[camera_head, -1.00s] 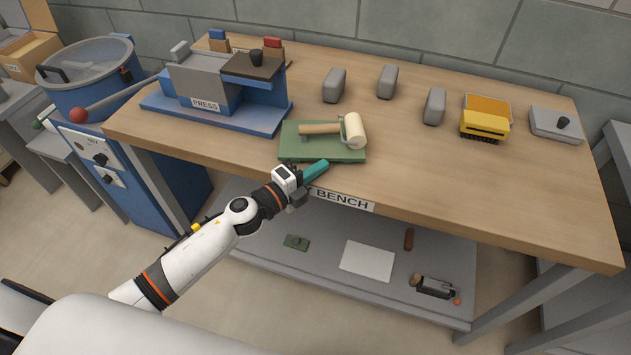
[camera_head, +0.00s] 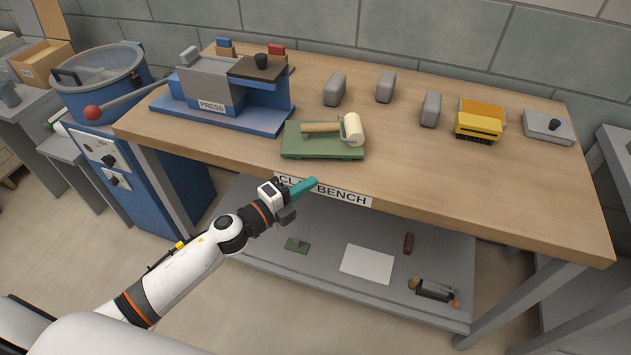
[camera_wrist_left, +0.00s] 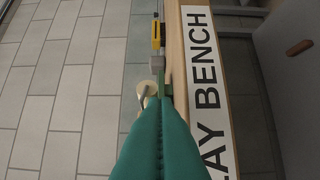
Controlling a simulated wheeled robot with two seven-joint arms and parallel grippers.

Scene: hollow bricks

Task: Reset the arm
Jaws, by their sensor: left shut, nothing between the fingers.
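My left gripper (camera_head: 305,187) is in front of the bench's front edge, just over the start of its label in the head view. Its teal fingers are closed together with nothing between them. They also fill the lower middle of the left wrist view (camera_wrist_left: 160,140). The wooden clay bench (camera_head: 440,185) stands beyond the gripper. My right gripper is not in view.
On the bench are a blue press (camera_head: 225,100), a green board (camera_head: 320,148) with a roller (camera_head: 351,130), several grey blocks (camera_head: 335,90), a yellow toy-like vehicle (camera_head: 479,122) and a grey box (camera_head: 548,127). A lower shelf (camera_head: 330,290) holds small items.

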